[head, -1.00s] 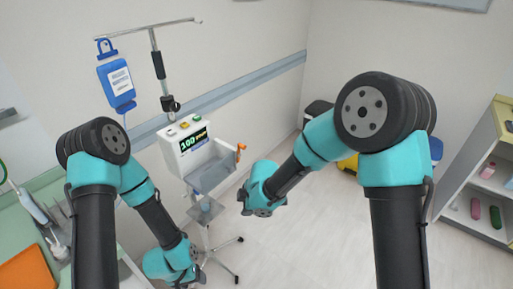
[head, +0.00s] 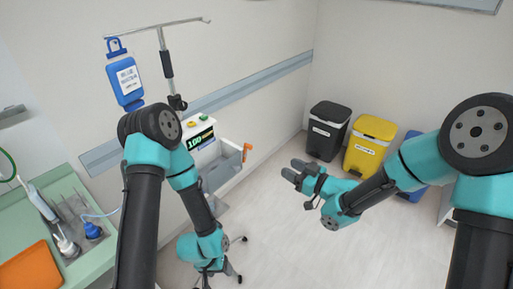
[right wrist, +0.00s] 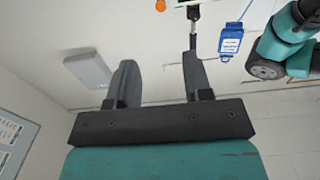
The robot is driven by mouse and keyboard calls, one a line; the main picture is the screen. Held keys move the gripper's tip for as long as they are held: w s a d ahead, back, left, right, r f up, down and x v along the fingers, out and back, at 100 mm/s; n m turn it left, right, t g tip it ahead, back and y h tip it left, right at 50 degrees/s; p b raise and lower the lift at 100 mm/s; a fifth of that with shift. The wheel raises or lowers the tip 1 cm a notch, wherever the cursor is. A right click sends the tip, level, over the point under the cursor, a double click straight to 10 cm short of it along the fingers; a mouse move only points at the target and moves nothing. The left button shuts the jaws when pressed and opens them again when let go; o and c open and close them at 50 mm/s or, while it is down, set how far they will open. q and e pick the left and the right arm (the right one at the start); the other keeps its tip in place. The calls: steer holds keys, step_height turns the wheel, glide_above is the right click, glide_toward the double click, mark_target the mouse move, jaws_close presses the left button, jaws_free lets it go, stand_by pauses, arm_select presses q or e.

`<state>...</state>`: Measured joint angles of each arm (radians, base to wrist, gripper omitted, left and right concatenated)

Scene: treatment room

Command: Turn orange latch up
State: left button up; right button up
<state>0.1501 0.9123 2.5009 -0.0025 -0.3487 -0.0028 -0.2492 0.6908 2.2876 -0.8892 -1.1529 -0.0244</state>
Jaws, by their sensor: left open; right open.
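The orange latch (head: 246,152) is small and sits on the right side of the white infusion pump (head: 202,146), by its grey open tray. Its exact angle is too small to tell. My right gripper (head: 297,180) is open and empty, to the right of the latch and apart from it. In the right wrist view its two fingers (right wrist: 160,80) are spread with nothing between them. An orange spot shows at that view's top edge; I cannot tell if it is the latch. My left arm stands in front of the pump's left side; its gripper is hidden.
A blue fluid bag (head: 126,80) hangs from the pole above the pump. A green counter (head: 85,265) with an orange tray (head: 32,268) is at the left. A black bin (head: 328,130) and yellow bin (head: 370,140) stand behind my right gripper. Floor below it is clear.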

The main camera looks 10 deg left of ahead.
mark_target(251, 148)
steer(key=shift+a, duration=0.15)
steer(key=x, duration=1.7)
steer(key=shift+w+a, duration=0.1)
